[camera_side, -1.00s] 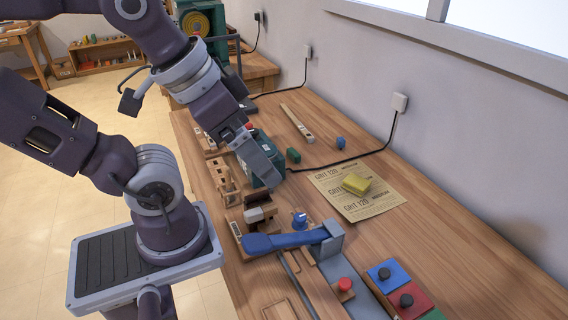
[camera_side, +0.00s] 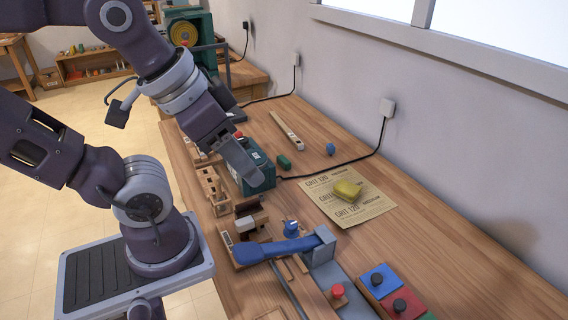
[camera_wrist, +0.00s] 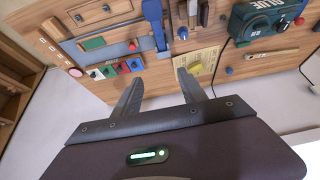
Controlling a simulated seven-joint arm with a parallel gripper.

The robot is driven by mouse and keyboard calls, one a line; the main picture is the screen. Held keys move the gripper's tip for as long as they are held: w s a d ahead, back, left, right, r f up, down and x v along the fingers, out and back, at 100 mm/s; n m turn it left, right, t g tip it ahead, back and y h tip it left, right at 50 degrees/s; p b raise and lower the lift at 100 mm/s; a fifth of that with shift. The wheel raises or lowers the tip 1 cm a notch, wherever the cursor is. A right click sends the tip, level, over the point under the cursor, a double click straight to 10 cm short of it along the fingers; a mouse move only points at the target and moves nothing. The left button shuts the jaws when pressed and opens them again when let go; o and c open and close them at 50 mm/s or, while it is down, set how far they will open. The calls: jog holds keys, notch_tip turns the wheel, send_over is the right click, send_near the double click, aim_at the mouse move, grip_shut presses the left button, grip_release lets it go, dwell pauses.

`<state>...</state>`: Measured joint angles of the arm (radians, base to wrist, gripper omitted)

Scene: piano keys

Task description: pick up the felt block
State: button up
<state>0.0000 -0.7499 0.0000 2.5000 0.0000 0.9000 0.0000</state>
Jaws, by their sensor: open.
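A yellow block (camera_side: 347,190) with rounded edges lies on a printed sandpaper sheet (camera_side: 374,206) on the bench. It also shows in the wrist view (camera_wrist: 194,69), near the tip of the right finger but well beyond it. I cannot tell from the surfaces which of these is felt. My gripper (camera_side: 256,181) hangs over the bench in front of a teal box, left of the sandpaper. In the wrist view my gripper (camera_wrist: 160,82) has its two fingers apart with nothing between them.
The teal box (camera_side: 262,160) stands close behind my gripper. A blue lever (camera_side: 275,248) and a wooden rack (camera_side: 213,192) stand along the near side. A small blue piece (camera_side: 330,149) and a wooden strip (camera_side: 287,130) lie farther back. The bench right of the sandpaper is clear.

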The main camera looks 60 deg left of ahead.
jog(key=w+a+f+m+g, duration=0.15)
jog(key=w+a, duration=0.25)
jog(key=w, duration=0.6)
jog(key=m+g+y, duration=0.5)
jog(key=m+y, duration=0.8)
jog(key=m, duration=0.3)
send_near(286, 160)
jog(key=shift+n, duration=0.25)
jog(key=x, duration=0.4)
jog(key=shift+w+f, duration=0.15)
jog(key=shift+f, duration=0.05)
jog(key=shift+a+f+y, duration=0.15)
jog(key=shift+a+f, duration=0.1)
jog(key=shift+a, duration=0.25)
jog(key=shift+a+f+y, duration=0.15)
jog(key=shift+a+f, duration=0.05)
jog(key=shift+a, duration=0.25)
jog(key=x, duration=0.5)
jog(key=shift+s+a, duration=0.15)
jog(key=shift+s, duration=0.2)
grip_shut()
